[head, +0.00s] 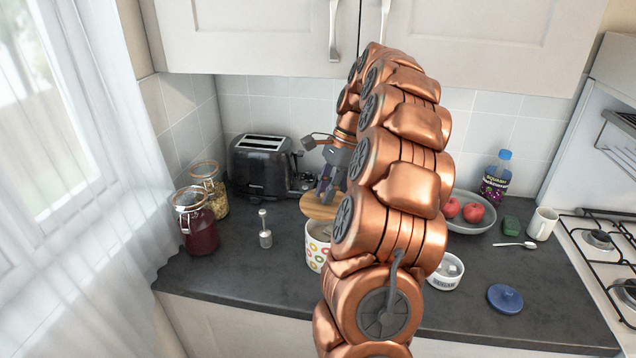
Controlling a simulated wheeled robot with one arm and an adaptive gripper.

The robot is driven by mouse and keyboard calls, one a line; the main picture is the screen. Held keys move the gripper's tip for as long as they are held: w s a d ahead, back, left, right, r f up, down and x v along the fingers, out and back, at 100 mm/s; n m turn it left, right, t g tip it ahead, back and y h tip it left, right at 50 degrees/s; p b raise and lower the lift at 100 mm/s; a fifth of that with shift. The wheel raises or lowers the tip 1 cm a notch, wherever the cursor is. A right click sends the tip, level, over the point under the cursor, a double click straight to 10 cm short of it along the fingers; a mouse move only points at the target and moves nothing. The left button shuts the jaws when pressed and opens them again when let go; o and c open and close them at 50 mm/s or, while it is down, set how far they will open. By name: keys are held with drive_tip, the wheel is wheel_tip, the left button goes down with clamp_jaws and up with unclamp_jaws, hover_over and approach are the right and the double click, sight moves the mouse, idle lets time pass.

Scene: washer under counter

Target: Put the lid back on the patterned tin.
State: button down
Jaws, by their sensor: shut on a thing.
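The patterned tin (317,252), white with coloured rings, stands upright on the counter in the head view. Its top is open, and my arm hides its right side. A round wooden lid (318,210) shows just behind and above the tin's mouth, roughly level. My gripper (325,194) points down and is shut on the lid. The exact grip is small and partly hidden by my arm. The lid looks apart from the tin's rim.
To the right are a sugar bowl (446,273), a blue lid (505,298), a plate (478,222) with red fruit, a bottle (496,180) and a mug (542,224).

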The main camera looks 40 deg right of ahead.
sight(334, 201)
drive_tip(key=shift+s+d+f, duration=0.2)
drive_tip(key=shift+d+f, duration=0.1)
drive_tip(key=shift+d, duration=0.35)
drive_tip(key=shift+a+f, duration=0.1)
drive_tip(key=shift+f, duration=0.2)
drive_tip(key=shift+d+f+b, duration=0.2)
drive_tip(key=shift+f+b, duration=0.15)
drive_tip(key=shift+f, duration=0.25)
drive_tip(key=shift+a+f+b, duration=0.1)
drive_tip(key=shift+f+b, duration=0.7)
drive_tip(key=shift+f, duration=1.3)
drive_tip(key=shift+a+f+b, duration=0.1)
drive_tip(key=shift+f+b, duration=0.15)
drive_tip(key=shift+b, duration=0.25)
drive_tip(key=c, duration=0.9)
unclamp_jaws()
drive_tip(key=shift+c, duration=0.2)
drive_tip(key=shift+o, duration=0.3)
